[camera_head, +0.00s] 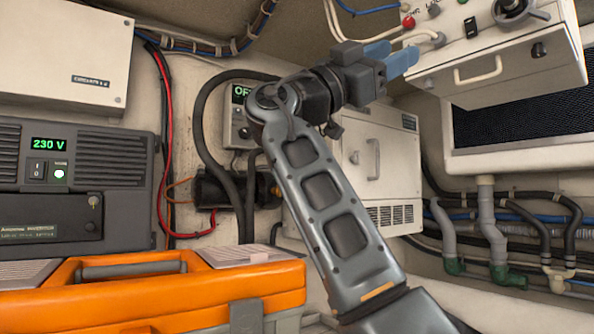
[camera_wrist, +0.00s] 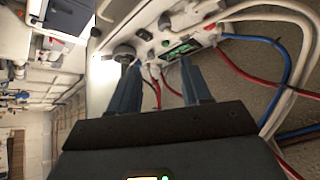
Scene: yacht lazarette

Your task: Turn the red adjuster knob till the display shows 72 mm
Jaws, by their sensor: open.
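My gripper (camera_head: 396,55) is open and empty, with its two blue fingers pointing right toward the white control box (camera_head: 500,62) at the upper right. A small round red part (camera_head: 407,22) sits on that box's top face; I cannot tell whether it is the adjuster knob. In the wrist view, my gripper (camera_wrist: 160,64) has both fingers apart, with the panel beyond the tips. A small green-lit display (camera_wrist: 181,50) shows there, but its reading is too small to make out. A black round knob (camera_wrist: 124,53) is near the left fingertip.
Red, blue and white cables (camera_wrist: 280,60) run beside the panel. A black rotary handle (camera_head: 515,10) is on the box. An orange toolbox (camera_head: 150,300) and an inverter (camera_head: 75,180) reading 230 V stand at left. Pipes and hoses (camera_head: 490,225) fill the lower right.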

